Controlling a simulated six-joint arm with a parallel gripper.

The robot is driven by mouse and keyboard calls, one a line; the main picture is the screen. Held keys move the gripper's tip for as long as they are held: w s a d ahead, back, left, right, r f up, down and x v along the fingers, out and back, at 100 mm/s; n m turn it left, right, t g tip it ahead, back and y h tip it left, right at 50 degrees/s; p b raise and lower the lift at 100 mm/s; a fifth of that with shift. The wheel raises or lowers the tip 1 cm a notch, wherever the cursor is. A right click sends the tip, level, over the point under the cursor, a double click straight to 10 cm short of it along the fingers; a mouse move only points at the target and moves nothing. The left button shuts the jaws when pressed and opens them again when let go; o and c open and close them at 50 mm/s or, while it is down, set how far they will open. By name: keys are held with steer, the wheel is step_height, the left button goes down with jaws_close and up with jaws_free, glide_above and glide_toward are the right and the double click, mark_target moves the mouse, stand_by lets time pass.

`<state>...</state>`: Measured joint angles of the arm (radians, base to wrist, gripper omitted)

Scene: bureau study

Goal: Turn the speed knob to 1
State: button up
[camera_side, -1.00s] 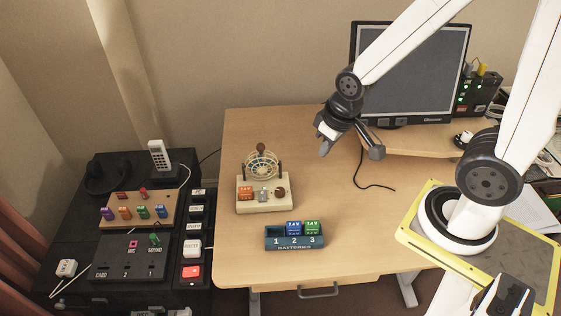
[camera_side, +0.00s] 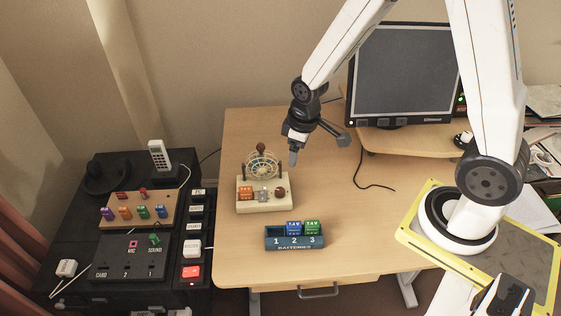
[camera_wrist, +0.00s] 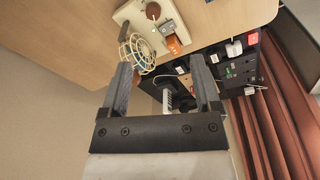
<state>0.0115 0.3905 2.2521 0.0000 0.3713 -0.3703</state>
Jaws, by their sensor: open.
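A cream-based device (camera_side: 249,205) with a wire cage (camera_side: 262,165) stands on the desk. A small round brown knob (camera_side: 281,191) sits at the right of its base; it also shows in the wrist view (camera_wrist: 153,10). I take it for the speed knob, but its pointer and any numbers are too small to read. A grey switch (camera_side: 263,195) and an orange block (camera_side: 246,193) sit beside it. My gripper (camera_side: 294,155) is open and empty, above and behind the device's right side, apart from it. In the wrist view its fingers (camera_wrist: 162,66) point toward the cage (camera_wrist: 137,52).
A blue battery holder (camera_side: 294,242) with blue and green batteries stands in front of the device. A black cabinet with a coloured-block board (camera_side: 139,209) and a phone (camera_side: 158,155) is at left. A monitor (camera_side: 405,75) stands at back right. The desk right of the device is mostly clear.

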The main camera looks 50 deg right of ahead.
mark_target(280, 190)
steer(key=w+f+n, duration=0.1)
steer(key=w+f, duration=0.1)
steer(key=f, duration=0.1)
steer(key=w+f+n, duration=0.1)
steer(key=f+n, duration=0.1)
steer(key=f, duration=0.2)
steer(key=w+f+n+g, duration=0.1)
steer(key=w+f, duration=0.1)
steer(key=f, duration=0.1)
steer(key=shift+w+d+f+n, duration=0.3)
steer(key=shift+w, duration=0.05)
steer(key=shift+w+f+n, duration=0.15)
steer(key=shift+f+n, duration=0.15)
steer(key=shift+f, duration=0.3)
steer(key=shift+f, duration=0.1)
steer(key=shift+f, duration=3.8)
jaws_close()
